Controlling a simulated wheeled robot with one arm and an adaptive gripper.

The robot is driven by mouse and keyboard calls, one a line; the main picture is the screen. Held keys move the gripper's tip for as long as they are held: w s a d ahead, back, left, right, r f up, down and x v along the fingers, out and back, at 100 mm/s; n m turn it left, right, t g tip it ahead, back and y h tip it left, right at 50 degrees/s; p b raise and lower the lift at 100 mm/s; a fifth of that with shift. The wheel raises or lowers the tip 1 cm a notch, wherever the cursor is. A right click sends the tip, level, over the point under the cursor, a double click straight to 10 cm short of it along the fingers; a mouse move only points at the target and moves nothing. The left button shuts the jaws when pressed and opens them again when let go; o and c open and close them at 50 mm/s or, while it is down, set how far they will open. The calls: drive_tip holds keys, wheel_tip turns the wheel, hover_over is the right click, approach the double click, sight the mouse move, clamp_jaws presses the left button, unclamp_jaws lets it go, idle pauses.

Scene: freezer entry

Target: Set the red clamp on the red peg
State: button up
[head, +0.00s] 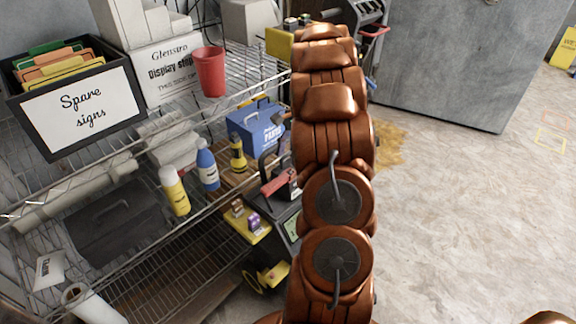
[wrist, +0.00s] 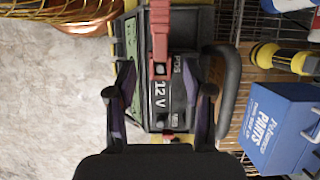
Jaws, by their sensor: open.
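A long red piece, which looks like the red clamp (wrist: 160,40), lies over the POS end of a black 12 V battery (wrist: 160,98) in the wrist view. It shows in the head view as a red bar (head: 277,183) just left of my arm. My gripper (wrist: 160,80) is open, its two fingers spread on either side of the battery's face with nothing seen between them in contact. My arm hides most of the gripper in the head view. I cannot make out the red peg. Another red part (head: 375,31) shows at the back by a grey device.
A black handle loop (wrist: 230,90) stands beside the battery. A blue parts box (head: 255,128), a yellow-and-black flashlight (head: 238,160) and bottles (head: 207,167) stand on the wire shelf to the left. A red cup (head: 209,72) stands higher up. The floor right of my arm is open.

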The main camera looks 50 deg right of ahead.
sight(284, 175)
drive_tip(key=shift+d, duration=0.55)
drive_tip(key=shift+a+f, duration=0.1)
drive_tip(key=shift+f, duration=0.25)
drive_tip(key=shift+p+x, duration=0.5)
drive_tip(key=shift+x, duration=2.95)
drive_tip(key=shift+a, duration=0.15)
drive_tip(key=shift+r, duration=0.1)
clamp_jaws()
